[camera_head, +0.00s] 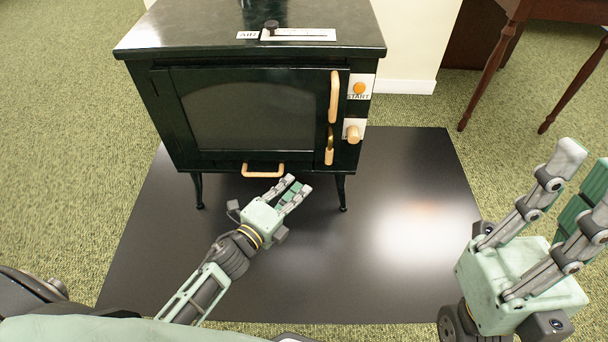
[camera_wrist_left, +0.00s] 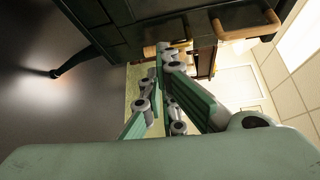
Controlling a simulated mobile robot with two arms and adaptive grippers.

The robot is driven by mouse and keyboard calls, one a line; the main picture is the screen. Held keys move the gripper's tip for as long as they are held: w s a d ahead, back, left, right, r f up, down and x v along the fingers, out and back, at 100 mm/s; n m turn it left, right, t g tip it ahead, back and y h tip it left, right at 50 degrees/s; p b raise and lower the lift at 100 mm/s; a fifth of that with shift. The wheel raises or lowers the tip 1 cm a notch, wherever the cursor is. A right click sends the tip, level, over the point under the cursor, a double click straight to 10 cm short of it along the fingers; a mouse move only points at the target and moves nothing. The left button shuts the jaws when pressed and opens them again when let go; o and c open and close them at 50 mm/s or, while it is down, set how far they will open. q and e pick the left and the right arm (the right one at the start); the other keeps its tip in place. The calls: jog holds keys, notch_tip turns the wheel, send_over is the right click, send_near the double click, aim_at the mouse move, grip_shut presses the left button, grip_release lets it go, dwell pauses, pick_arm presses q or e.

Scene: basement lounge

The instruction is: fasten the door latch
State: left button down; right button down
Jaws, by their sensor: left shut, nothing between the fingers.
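The dark green stove's door (camera_head: 250,115) has a dark window and looks flush with the stove front. A long wooden handle (camera_head: 334,97) stands upright at its right edge. Below it, a small brass latch with a wooden grip (camera_head: 329,148) hangs roughly vertical; I cannot tell whether it is engaged. My left gripper (camera_head: 299,184) is shut and empty, in front of and below the door, left of and lower than the latch, apart from it. Its fingers (camera_wrist_left: 160,90) fill the middle of the left wrist view. My right gripper (camera_head: 588,182) is open and empty at the far right.
A wooden loop handle (camera_head: 263,170) sits under the door, just above my left gripper; it also shows in the left wrist view (camera_wrist_left: 250,27). An orange START button (camera_head: 359,88) and a wooden knob (camera_head: 353,132) are right of the latch. The black floor plate (camera_head: 400,200) is clear.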

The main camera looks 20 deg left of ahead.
pick_arm(q)
jog(key=shift+v, duration=1.2)
